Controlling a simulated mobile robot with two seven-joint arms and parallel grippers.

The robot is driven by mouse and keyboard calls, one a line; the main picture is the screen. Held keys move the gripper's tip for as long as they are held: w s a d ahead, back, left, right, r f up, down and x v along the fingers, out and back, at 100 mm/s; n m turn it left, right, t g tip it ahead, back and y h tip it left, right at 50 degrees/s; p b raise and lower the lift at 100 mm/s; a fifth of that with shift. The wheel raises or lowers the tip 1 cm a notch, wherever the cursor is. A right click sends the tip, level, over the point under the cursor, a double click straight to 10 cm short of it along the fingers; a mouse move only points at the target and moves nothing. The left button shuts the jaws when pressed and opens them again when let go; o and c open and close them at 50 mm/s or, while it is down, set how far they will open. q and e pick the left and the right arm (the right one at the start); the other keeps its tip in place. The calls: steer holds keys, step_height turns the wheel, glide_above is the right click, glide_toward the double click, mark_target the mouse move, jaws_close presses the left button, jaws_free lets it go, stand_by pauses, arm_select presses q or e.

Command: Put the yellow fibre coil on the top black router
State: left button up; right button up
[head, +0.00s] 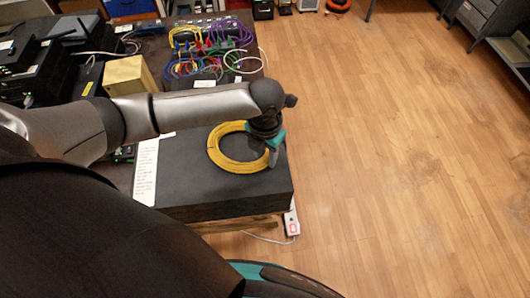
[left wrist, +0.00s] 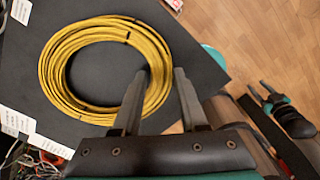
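The yellow fibre coil (head: 216,152) lies flat on a dark grey surface (head: 185,185) at the table's near end. It also shows in the left wrist view (left wrist: 55,75), bound with dark ties. My left gripper (head: 272,155) is at the coil's right side. In the left wrist view its fingers (left wrist: 162,74) are apart, one near the coil's inner edge and one by its outer edge; I cannot tell whether they touch it. My right gripper (left wrist: 261,88) shows at the right there, fingers apart and empty. Black network boxes (head: 35,60) stand at the left; I cannot tell which is the top router.
A pale wooden block (head: 128,75) and a white written sheet (head: 146,172) lie near my left arm. Coloured cables (head: 205,60) lie tangled at the table's far part. A white power strip (head: 291,222) is by the near corner. The floor on the right is clear.

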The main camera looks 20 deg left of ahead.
arm_select(q)
steer(key=shift+o, duration=0.8)
step_height(320, 180, up, 12)
steer(key=p, duration=0.1)
steer(key=shift+r, duration=0.2)
steer(key=shift+s+d, duration=0.1)
